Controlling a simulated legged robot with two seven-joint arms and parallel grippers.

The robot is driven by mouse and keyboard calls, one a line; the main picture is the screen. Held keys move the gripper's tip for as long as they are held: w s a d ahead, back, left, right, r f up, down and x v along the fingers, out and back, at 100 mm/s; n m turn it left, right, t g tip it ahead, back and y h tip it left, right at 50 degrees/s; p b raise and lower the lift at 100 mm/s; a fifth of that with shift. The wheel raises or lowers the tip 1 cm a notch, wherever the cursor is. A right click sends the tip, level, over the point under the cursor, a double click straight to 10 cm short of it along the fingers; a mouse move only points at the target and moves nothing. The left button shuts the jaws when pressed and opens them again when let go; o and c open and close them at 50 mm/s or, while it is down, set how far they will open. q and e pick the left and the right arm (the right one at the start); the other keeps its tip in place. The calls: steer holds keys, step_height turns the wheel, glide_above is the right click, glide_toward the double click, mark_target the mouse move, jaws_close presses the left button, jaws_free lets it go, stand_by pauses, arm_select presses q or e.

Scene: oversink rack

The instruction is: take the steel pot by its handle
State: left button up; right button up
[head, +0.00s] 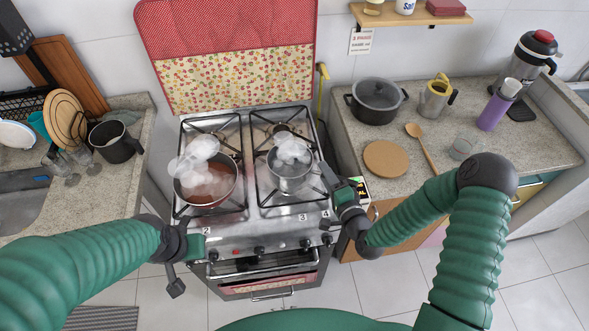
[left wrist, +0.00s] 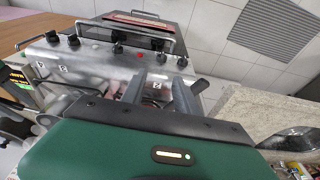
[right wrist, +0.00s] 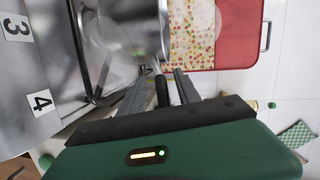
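The steel pot (head: 290,172) stands on the right front burner of the stove, with steam over it. Its handle points right toward my right gripper (head: 335,184). In the right wrist view, a dark bar that looks like the pot's handle (right wrist: 161,88) lies between the two fingers of my right gripper (right wrist: 162,90). Gaps seem to show on both sides of it, so the fingers are open around it. My left gripper (head: 184,262) is in front of the stove's left side. In the left wrist view, its fingers (left wrist: 158,92) are apart and empty.
A steaming pan of red sauce (head: 205,190) sits on the left front burner. The stove knobs (head: 259,251) line the front panel. A dark pitcher (head: 115,142) is on the left counter.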

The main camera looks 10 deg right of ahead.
steer(key=shift+s, duration=0.15)
steer(key=shift+c, duration=1.3)
steer(key=shift+r, duration=0.1)
jaws_close()
steer(key=shift+s, duration=0.1)
